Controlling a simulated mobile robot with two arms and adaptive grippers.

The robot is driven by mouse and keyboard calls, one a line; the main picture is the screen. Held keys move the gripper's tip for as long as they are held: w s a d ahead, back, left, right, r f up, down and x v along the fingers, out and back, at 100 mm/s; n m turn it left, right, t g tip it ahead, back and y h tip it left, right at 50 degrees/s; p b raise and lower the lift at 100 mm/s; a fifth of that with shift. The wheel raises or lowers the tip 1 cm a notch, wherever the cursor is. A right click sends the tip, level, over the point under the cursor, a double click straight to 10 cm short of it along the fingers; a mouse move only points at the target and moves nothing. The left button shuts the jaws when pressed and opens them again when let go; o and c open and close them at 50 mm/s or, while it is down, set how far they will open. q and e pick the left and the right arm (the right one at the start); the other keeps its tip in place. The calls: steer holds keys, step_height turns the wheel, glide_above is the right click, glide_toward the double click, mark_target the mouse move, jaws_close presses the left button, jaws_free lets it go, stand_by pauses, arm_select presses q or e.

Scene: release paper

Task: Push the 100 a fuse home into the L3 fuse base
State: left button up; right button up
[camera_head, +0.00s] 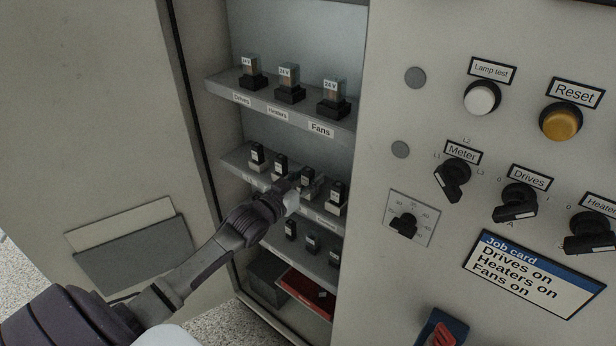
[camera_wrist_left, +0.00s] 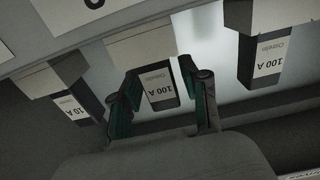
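A dark fuse with a white "100 A" label (camera_wrist_left: 158,92) is in the middle of the left wrist view, below a pale base block (camera_wrist_left: 140,45). In the head view my left gripper (camera_head: 300,187) is at the middle shelf inside the cabinet and covers part of the fuse there. Whether the fuse is fully seated in its base cannot be seen. The L3 marking is not readable. My right gripper is not in view.
Another 100 A fuse (camera_wrist_left: 264,50) and a 10 A fuse (camera_wrist_left: 72,100) stand close on either side. The upper shelf (camera_head: 215,83) carries 24 V relays. A red tray (camera_head: 306,290) lies below. The switch panel (camera_head: 385,270) is to the right, the open door (camera_head: 90,120) to the left.

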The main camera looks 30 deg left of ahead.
arm_select(q)
steer(key=shift+o, duration=0.3)
steer(key=s+a, duration=0.1)
steer(key=s, duration=1.1)
